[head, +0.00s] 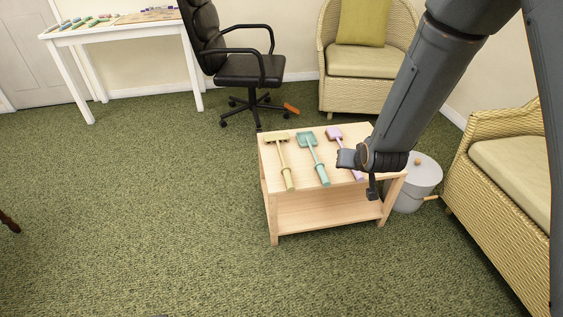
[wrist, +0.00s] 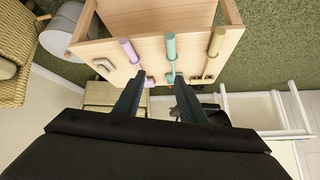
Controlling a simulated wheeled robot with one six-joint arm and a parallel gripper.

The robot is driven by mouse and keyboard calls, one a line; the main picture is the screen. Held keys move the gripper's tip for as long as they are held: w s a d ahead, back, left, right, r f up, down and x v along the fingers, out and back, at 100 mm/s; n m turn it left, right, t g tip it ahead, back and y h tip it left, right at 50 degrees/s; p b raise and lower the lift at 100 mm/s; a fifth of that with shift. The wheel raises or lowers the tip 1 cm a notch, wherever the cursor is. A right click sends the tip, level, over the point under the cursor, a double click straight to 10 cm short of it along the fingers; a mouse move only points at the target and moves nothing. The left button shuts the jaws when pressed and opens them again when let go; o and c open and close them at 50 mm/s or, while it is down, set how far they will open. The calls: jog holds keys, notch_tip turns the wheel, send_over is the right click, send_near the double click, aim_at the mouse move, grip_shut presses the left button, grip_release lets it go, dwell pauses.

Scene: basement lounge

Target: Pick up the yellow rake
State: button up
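The yellow rake (head: 282,163) lies on the small wooden table (head: 315,227), leftmost of the three tools in the head view. A teal shovel (head: 314,157) lies in the middle, and a purple shovel (head: 336,137) lies to the right, partly hidden by my arm. My gripper (head: 357,173) is over the table's right side, away from the rake. In the wrist view its two fingers (wrist: 157,82) are spread apart with nothing between them.
A grey round container (head: 420,185) stands right of the table. Wicker chairs (head: 364,92) are behind and right. A black office chair (head: 250,68) and white desk (head: 128,29) stand back left. An orange object (head: 291,108) lies on the carpet.

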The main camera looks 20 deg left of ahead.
jog(key=w+a+f+t+y+b, duration=0.2)
jog(key=w+a+f+b, duration=0.15)
jog(key=a+f, duration=0.6)
jog(key=n+t+y+b, duration=0.1)
jog(key=n+y+b, duration=0.15)
jog(key=b, duration=0.25)
send_near(289, 177)
jog(key=shift+m, duration=0.35)
jog(key=x, duration=0.4)
jog(key=shift+f, duration=0.35)
jog(key=x, duration=0.2)
jog(key=b+x, duration=0.1)
jog(key=x, duration=0.4)
jog(key=shift+w+a+r, duration=0.2)
jog(key=shift+w, duration=0.1)
jog(key=c, duration=0.7)
